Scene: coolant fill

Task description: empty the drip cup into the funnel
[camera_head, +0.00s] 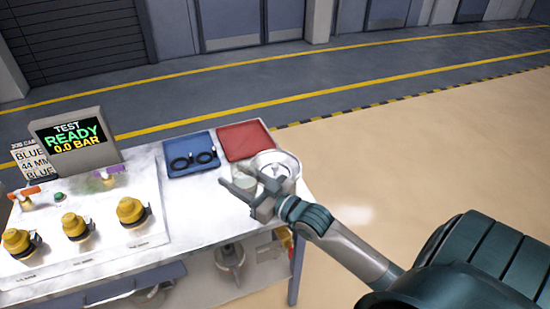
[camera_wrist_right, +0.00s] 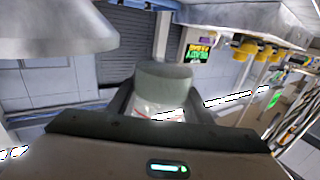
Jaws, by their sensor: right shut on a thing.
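My right gripper (camera_head: 245,186) is shut on the drip cup (camera_head: 244,183), a small pale grey-green cup. The cup also shows between the fingers in the wrist view (camera_wrist_right: 163,82), with a clearer part and a red line below its grey body. Whether liquid is in it cannot be seen. The round, shiny metal funnel (camera_head: 283,162) is at the right end of the bench, just beyond and to the right of the gripper. It also shows in the wrist view as a large grey shape (camera_wrist_right: 55,25) at the top left, apart from the cup. My left gripper is not in view.
A blue tray (camera_head: 178,144) with black rings and a red tray (camera_head: 262,131) lie at the bench's back. The panel on the left carries several yellow knobs (camera_head: 130,210) and a display (camera_head: 72,136) reading READY. The white bench top (camera_head: 200,215) is clear before the blue tray.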

